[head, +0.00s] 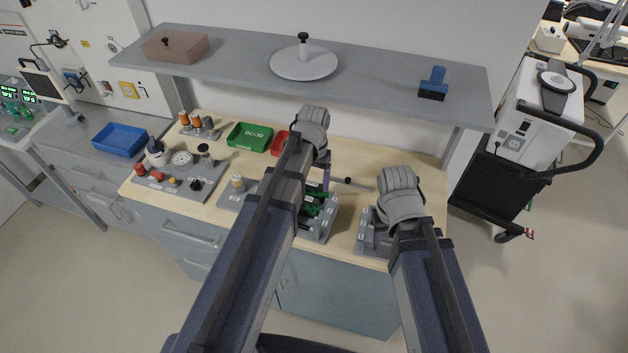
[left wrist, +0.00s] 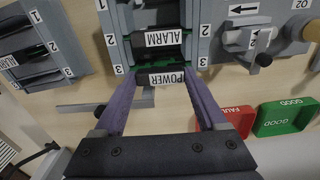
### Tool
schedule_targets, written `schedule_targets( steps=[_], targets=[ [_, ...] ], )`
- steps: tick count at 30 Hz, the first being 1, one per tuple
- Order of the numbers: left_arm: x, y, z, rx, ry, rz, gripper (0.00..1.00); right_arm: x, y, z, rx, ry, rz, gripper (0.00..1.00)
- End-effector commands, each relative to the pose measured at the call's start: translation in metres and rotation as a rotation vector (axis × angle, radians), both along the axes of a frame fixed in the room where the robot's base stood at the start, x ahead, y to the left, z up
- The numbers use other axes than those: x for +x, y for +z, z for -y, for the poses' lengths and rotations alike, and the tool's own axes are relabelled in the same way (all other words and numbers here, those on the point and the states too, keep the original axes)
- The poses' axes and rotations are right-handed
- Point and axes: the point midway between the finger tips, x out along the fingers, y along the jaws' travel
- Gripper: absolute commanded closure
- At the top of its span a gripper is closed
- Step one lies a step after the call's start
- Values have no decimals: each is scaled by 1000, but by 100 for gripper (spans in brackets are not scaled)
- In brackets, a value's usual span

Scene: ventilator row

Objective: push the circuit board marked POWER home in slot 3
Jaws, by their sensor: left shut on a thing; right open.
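The POWER board (left wrist: 160,78) shows in the left wrist view as a dark front edge with a white label. It is level with the 3 marks of the grey rack (left wrist: 202,45), below the ALARM board (left wrist: 163,38); how deep it sits is hard to tell. My left gripper (left wrist: 161,90) is shut on the POWER board's front edge, a purple finger at each side. In the head view, my left gripper (head: 326,178) is at the back of this rack (head: 324,226). My right gripper (head: 380,222) is open, mostly hidden by its wrist, near a second rack (head: 366,244).
A rod with a dark knob (head: 348,181) lies behind the rack. Green (head: 250,136) and red (head: 280,143) bins stand at the back. A grey plate with knobs (head: 180,178) is at left. A shelf (head: 370,70) spans above the bench.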

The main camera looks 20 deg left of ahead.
Motion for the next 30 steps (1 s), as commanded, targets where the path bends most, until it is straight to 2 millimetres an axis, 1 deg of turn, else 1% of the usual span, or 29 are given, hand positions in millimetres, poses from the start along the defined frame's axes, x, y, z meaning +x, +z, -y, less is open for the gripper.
schedule_targets(
  steps=[24, 30],
  targets=[
    [0, -10, 0, 0, 0, 0, 80, 0, -10, 0, 0, 0, 0, 50],
    [0, -9, 0, 0, 0, 0, 80, 0, -9, 0, 0, 0, 0, 50]
  ],
)
